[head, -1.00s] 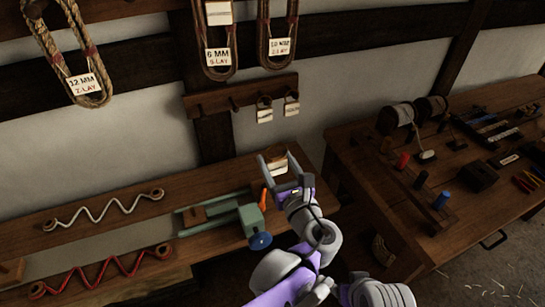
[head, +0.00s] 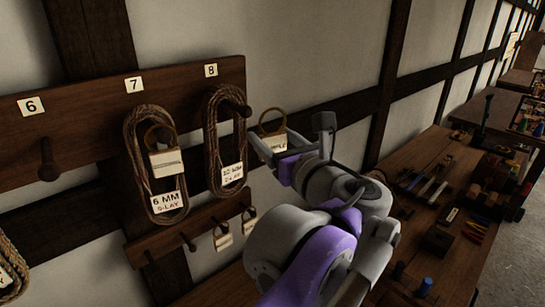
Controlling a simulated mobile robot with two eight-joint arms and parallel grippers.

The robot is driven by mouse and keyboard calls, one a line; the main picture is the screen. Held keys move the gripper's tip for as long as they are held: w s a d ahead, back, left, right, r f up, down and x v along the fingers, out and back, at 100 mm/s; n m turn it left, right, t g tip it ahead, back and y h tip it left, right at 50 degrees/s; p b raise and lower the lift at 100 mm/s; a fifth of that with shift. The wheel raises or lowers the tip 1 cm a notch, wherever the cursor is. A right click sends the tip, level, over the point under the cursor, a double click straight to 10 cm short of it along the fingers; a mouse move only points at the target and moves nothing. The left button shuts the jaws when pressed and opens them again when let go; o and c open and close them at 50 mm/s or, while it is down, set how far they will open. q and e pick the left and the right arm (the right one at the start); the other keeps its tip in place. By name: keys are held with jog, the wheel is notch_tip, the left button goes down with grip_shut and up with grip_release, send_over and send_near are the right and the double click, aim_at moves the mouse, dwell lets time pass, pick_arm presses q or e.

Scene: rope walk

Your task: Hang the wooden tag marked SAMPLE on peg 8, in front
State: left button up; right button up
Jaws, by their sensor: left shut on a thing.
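The wooden tag (head: 278,143) hangs from a wooden ring and its lettering is partly hidden, with only its end readable. My left gripper (head: 290,142) is shut on this tag, just right of the rail's end and apart from the wall pegs. Peg 8 (head: 244,110) sticks out under the number 8 plate (head: 211,70) at the right end of the upper rail. A rope coil (head: 211,135) with a 10 MM label hangs on peg 8. My right gripper is not in view.
Peg 7 holds a 6 MM coil (head: 136,170) with a ringed tag (head: 166,162) in front. Peg 6 (head: 47,162) is bare. Two small tags (head: 222,237) (head: 250,219) hang on the lower rail. A workbench (head: 440,185) with tools stands at right.

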pick_arm(q)
jog(key=shift+r, duration=0.15)
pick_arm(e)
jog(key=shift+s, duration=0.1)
pick_arm(q)
jog(key=shift+w+a, duration=0.4)
jog(key=shift+w, duration=0.1)
jog(key=shift+w+a+f+b, duration=0.25)
jog(key=shift+w+a, duration=0.6)
jog(key=shift+w, duration=0.35)
jog(key=shift+w+a+f+b, duration=0.1)
jog(key=shift+w+a+f, duration=0.15)
jog(key=shift+w+a, duration=0.8)
jog(key=shift+w+a+f+b, duration=0.25)
jog(key=shift+w+a, duration=0.45)
jog(key=shift+w, duration=0.6)
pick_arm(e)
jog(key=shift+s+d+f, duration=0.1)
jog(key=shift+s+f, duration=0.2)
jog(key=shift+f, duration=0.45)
